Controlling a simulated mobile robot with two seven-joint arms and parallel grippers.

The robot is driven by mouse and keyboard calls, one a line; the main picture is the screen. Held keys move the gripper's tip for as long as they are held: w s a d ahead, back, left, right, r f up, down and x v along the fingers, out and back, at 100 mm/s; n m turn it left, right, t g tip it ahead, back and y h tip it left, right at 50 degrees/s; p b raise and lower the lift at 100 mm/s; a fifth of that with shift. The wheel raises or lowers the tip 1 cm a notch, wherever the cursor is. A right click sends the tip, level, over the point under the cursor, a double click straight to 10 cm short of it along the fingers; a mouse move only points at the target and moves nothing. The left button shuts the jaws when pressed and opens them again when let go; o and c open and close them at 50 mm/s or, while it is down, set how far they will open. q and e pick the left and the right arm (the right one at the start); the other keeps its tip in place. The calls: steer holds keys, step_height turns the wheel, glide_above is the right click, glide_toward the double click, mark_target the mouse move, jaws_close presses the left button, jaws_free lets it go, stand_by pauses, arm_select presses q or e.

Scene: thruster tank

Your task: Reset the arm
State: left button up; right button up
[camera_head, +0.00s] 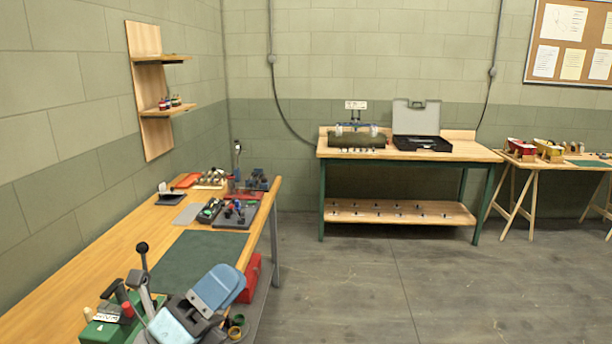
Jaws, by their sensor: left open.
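My left arm comes up from the bottom edge, with pale blue, grey and black parts. My left gripper (205,303) is at its end, low in the picture, in front of the near end of the wooden workbench (105,262). It is open, and I see nothing held in it. The arm covers part of the bench's front edge and of the dark green mat (197,262). My right gripper is not in view.
A green box (105,331) and a black-knobbed lever (142,250) stand close left of my arm. Trays of tools (236,212) lie farther along the bench. A red box (250,280) is under its edge. A second bench (465,152) stands at the back wall. The floor at right is clear.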

arm_select(q)
steer(key=s+a+f+n+y, duration=0.1)
steer(key=a+f+n+y, duration=0.75)
steer(key=n, duration=0.45)
steer(key=a+f+n+y, duration=0.5)
steer(key=f+n+y, duration=0.4)
steer(key=n+y, duration=0.3)
steer(key=s+f+n+g, duration=0.1)
steer(key=s+f+g, duration=0.1)
steer(key=f, duration=0.1)
steer(key=s+a+f+n+g, duration=0.1)
steer(key=s+f+n, duration=0.1)
steer(key=s+f, duration=0.1)
steer(key=s+a+f+n+g, duration=0.1)
steer(key=s+f+n+g, duration=0.1)
steer(key=s+f, duration=0.1)
steer(key=shift+f+g+h, duration=0.25)
steer(key=shift+f+g, duration=0.05)
steer(key=shift+f, duration=0.15)
steer(key=s+f+n+g+h, duration=0.1)
steer(key=s+f+n+g, duration=0.4)
steer(key=s, duration=0.7)
steer(key=w+d+f+m+t+h+p, duration=0.2)
steer(key=w+d+f+t+h+p, duration=0.1)
steer(key=w+d+f+t+p, duration=0.3)
steer(key=shift+w+d+f+p, duration=0.15)
steer(key=shift+w+f+p, duration=0.15)
steer(key=shift+f+p, duration=0.4)
